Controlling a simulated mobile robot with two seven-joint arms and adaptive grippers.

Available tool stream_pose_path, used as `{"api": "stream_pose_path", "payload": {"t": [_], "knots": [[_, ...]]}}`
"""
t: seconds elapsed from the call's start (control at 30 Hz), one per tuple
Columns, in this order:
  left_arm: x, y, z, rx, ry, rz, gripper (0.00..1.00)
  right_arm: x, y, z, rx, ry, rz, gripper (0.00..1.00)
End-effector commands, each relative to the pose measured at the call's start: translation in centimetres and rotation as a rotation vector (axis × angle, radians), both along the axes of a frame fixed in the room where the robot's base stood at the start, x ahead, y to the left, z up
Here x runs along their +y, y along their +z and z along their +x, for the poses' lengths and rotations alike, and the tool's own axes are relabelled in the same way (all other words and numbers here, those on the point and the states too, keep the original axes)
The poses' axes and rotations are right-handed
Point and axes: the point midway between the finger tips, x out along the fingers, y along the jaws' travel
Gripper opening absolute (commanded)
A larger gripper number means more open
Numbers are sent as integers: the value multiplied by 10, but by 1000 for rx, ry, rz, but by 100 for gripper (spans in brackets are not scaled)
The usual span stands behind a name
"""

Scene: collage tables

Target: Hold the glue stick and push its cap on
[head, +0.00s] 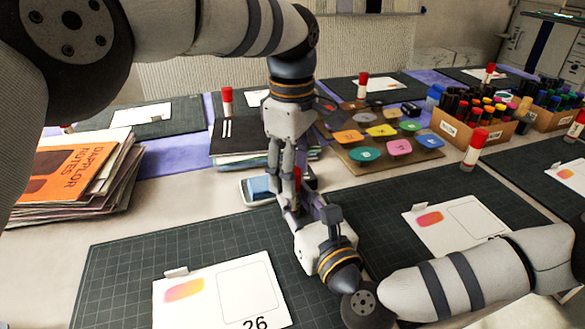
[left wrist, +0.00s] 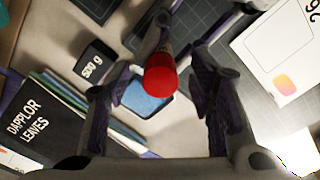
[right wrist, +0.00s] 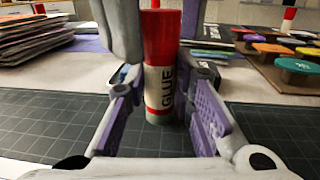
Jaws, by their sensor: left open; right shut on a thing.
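The glue stick (right wrist: 158,92) stands upright in the right wrist view, with a white body lettered GLUE and its red cap (right wrist: 161,36) on top. My right gripper (right wrist: 163,100) is shut on the body, one purple-padded finger on each side. My left gripper (head: 288,184) points down from above in the head view, open. Its fingers stand apart on either side of the red cap (left wrist: 161,76) in the left wrist view, with gaps visible. In the head view the stick is mostly hidden by the grippers. I cannot tell how firmly the cap is seated.
A blue pad (head: 259,187) lies beside the grippers. A cutting mat (head: 120,262) with a card (head: 225,298) lies in front. A palette board (head: 345,150) with coloured discs, a marker box (head: 447,126) and another glue stick (head: 474,150) stand right. Booklets (head: 75,180) are stacked left.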

Motion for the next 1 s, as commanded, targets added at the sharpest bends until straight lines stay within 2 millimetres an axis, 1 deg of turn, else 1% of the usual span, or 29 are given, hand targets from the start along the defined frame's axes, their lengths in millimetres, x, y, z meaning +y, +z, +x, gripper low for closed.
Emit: {"api": "stream_pose_path", "payload": {"t": [0.07, 0.17, 0.4, 0.5, 0.63, 0.87, 0.9, 0.97, 1.0], "knots": [[0, 1, 0, -1, 0, 0, 49, 0, 0, 0, 1, 0, 0, 0], [0, 12, 1, -3, 1, -1, 49, 0, 0, 0, 1, 0, 0, 0], [0, 56, 0, -3, 1, -1, 49, 0, 0, 0, 1, 0, 0, 0], [0, 68, 0, -2, 0, -1, 49, 0, 0, 0, 1, 0, 0, 0], [0, 75, -1, 0, -1, 0, 49, 0, 0, 0, 1, 0, 0, 0], [0, 75, -1, 1, -1, 0, 49, 0, 0, 0, 1, 0, 0, 0], [0, 75, -1, 0, -1, 0, 49, 0, 0, 0, 1, 0, 0, 32], [0, 75, -1, 0, 0, 0, 49, 0, 0, 0, 1, 0, 0, 45], [0, 75, -1, 0, 0, 0, 49, 0, 0, 0, 1, 0, 0, 46]]}}
